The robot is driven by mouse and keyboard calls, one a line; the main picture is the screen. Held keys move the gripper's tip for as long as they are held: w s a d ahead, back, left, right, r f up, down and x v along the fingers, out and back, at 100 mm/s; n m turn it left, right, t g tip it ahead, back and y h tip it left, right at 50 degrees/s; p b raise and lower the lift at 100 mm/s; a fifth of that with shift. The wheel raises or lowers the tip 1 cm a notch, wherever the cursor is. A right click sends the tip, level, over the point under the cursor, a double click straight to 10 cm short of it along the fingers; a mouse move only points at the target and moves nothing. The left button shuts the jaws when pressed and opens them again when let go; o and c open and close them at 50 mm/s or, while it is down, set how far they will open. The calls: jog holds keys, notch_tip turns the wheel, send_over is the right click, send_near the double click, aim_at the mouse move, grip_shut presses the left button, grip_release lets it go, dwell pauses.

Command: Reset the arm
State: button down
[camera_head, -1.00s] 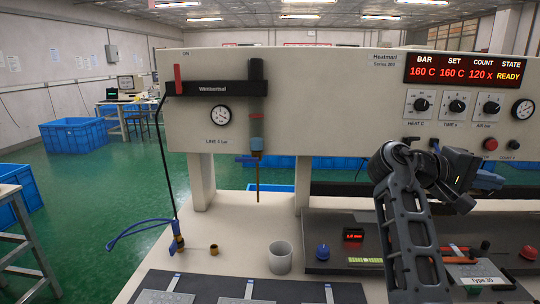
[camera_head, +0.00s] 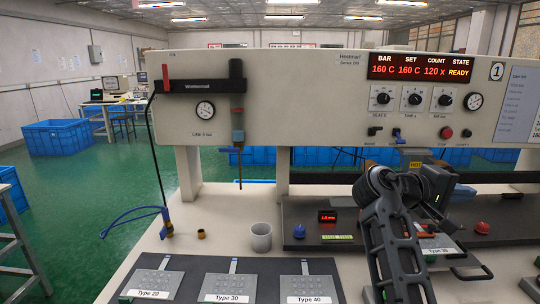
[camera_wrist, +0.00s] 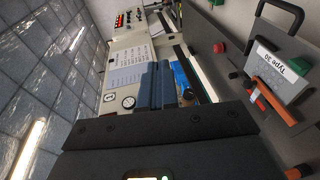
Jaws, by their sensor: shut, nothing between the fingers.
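My arm rises at the lower right of the head view and bends at a dark joint. My gripper shows best in the wrist view (camera_wrist: 157,85), where its two blue-grey fingers lie together, shut and empty, pointing toward the machine. In the head view its dark end is partly hidden behind my arm and stands above the machine's dark bed (camera_head: 295,213). The fingertips are not clear there. A Type 30 plate (camera_wrist: 279,77) lies on the bed, apart from the fingers; in the head view my arm covers part of it.
The heat machine (camera_head: 300,115) spans the back, its display (camera_head: 423,67) reading READY. Plates Type 20 (camera_head: 155,276), Type 30 (camera_head: 229,279) and Type 40 (camera_head: 307,279) lie in front. A grey cup (camera_head: 261,238) and blue knob (camera_head: 299,231) stand behind them. Blue crates (camera_head: 55,138) stand on the floor.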

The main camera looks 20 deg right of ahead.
notch_tip(320, 180, down, 10)
jog(key=s+a+n+t, duration=0.1)
jog(key=a+n+t, duration=0.15)
jog(key=t, duration=0.25)
jog(key=s+a+f+n+t+y, duration=0.35)
jog(key=s+a+f, duration=0.25)
jog(key=f, duration=0.2)
jog(key=s+a+f+n+t+y, duration=0.2)
jog(key=s+a+f+t+y, duration=0.3)
jog(key=f, duration=0.3)
jog(key=s+a+m+t+y, duration=0.1)
jog(key=s+a+y, duration=0.4)
jog(key=s+a, duration=0.7)
jog(key=s+a+r+m+t+y, duration=0.1)
jog(key=s+a+r+m, duration=0.1)
jog(key=s+r, duration=0.3)
jog(key=s+a+r+m+t+y, duration=0.1)
jog(key=s+a+r+m+y, duration=0.1)
jog(key=s+r, duration=0.4)
jog(key=s+m, duration=0.1)
jog(key=s, duration=0.3)
jog(key=shift+r+m, duration=0.25)
jog(key=shift+m, duration=0.15)
jog(key=shift+s, duration=0.1)
